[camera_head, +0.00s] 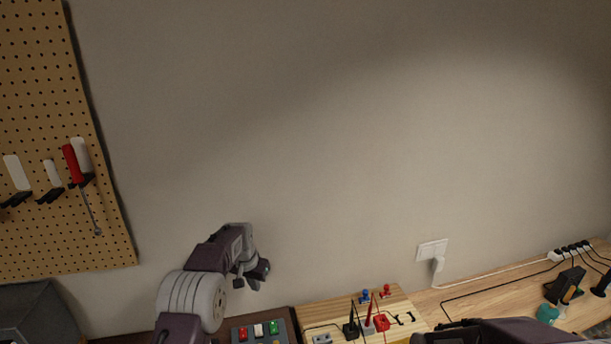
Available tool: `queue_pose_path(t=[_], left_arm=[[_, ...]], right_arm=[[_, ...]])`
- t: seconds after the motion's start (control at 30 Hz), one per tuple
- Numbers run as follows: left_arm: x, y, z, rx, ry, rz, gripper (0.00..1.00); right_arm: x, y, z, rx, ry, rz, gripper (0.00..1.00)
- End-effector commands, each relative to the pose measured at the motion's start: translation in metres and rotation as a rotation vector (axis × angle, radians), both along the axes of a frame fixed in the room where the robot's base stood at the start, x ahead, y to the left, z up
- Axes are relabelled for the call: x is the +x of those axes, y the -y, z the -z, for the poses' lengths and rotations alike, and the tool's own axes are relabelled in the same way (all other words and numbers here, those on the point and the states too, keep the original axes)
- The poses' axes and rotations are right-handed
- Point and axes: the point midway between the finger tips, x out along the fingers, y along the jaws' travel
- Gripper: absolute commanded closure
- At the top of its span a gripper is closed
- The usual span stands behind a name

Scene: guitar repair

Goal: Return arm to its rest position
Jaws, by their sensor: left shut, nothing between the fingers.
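My left arm rises from the bottom edge in the head view, bent to the right at the top. Its gripper (257,274) hangs in front of the bare wall, above the dark tray of coloured items. It is shut and empty, touching nothing that I can see. My right arm shows only in part at the bottom right edge. A dark end piece of it (450,328) lies over the wooden bench, and its finger state cannot be made out.
A pegboard (35,110) with a red-handled screwdriver (72,163) hangs at left. Below are a tray with coloured items (258,329), a wooden board (405,306) with red and black leads, a wall socket (432,250) and a power strip (570,251).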

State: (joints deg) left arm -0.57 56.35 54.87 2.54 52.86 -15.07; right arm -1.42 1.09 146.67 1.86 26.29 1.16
Motion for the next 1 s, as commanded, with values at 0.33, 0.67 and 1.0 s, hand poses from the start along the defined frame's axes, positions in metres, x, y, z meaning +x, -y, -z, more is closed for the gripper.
queue_pose_path(t=[0.33,0.67,1.0], left_arm=[[-0.157,0.001,-0.048,-0.01,-0.021,-0.061,1.0],[-0.34,-0.005,0.025,-0.018,-0.197,-0.209,1.0],[-0.343,-0.005,0.032,-0.03,-0.18,-0.271,1.0]], right_arm=[[0.0,0.0,0.04,0.0,0.0,0.0,1.0],[0.0,0.0,0.044,0.0,0.0,0.0,1.0],[0.0,0.0,0.044,0.0,0.0,0.0,1.0]])
